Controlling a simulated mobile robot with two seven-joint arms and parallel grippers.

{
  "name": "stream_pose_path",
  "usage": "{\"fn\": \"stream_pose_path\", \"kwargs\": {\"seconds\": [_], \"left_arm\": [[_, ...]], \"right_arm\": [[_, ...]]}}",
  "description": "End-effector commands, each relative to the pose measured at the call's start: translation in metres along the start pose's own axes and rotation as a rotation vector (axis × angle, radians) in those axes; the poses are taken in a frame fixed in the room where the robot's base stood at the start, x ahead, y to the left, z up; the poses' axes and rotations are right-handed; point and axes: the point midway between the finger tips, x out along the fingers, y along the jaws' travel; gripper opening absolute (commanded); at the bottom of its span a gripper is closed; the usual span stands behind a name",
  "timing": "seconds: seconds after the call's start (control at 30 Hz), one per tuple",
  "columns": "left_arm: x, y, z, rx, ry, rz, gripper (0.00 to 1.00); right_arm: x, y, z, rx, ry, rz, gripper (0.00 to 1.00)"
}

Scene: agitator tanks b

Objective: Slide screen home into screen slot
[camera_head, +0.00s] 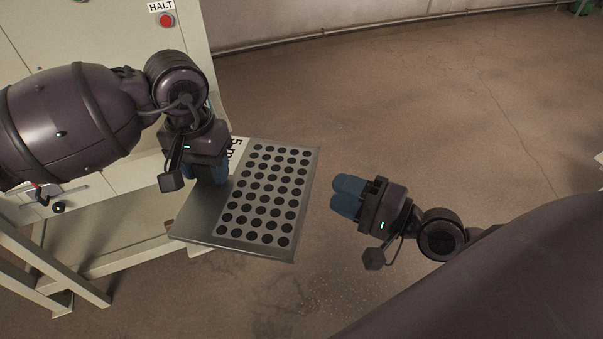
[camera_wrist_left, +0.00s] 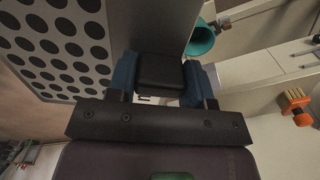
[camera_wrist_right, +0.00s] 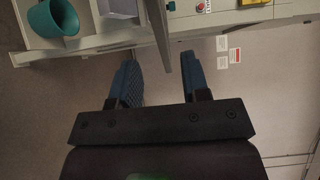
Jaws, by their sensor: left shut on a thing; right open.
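The screen (camera_head: 225,213) is a flat grey metal plate with rows of dark round holes; it also shows in the left wrist view (camera_wrist_left: 165,22). My left gripper (camera_head: 213,173) is shut on a dark block at the screen's edge, seen between its blue fingers in the left wrist view (camera_wrist_left: 160,75). My right gripper (camera_head: 346,195) is open, to the right of the screen and apart from it. In the right wrist view the screen shows edge-on (camera_wrist_right: 157,30) beyond the gap between the fingers (camera_wrist_right: 160,80). I cannot make out the screen slot.
A pale cabinet (camera_head: 100,50) with a red HALT button (camera_head: 166,20) stands at left, with a pale frame (camera_head: 130,225) below. A teal container (camera_wrist_right: 55,18) shows in the right wrist view. The concrete floor (camera_head: 400,100) to the right is clear.

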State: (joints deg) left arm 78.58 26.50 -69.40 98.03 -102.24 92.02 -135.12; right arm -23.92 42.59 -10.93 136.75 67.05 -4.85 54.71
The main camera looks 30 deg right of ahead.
Motion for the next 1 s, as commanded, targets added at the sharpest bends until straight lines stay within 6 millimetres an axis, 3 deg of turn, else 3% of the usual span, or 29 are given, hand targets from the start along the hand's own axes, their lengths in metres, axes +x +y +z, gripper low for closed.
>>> {"fn": "stream_pose_path", "kwargs": {"seconds": [0.7,1.0], "left_arm": [[-0.001,0.000,0.000,0.000,0.001,0.000,0.11],[-0.001,0.000,0.000,0.000,0.001,0.000,0.11]], "right_arm": [[0.073,-0.001,0.000,0.000,0.000,-0.003,0.43],[0.085,0.000,0.000,0.000,0.000,0.000,0.43]]}}
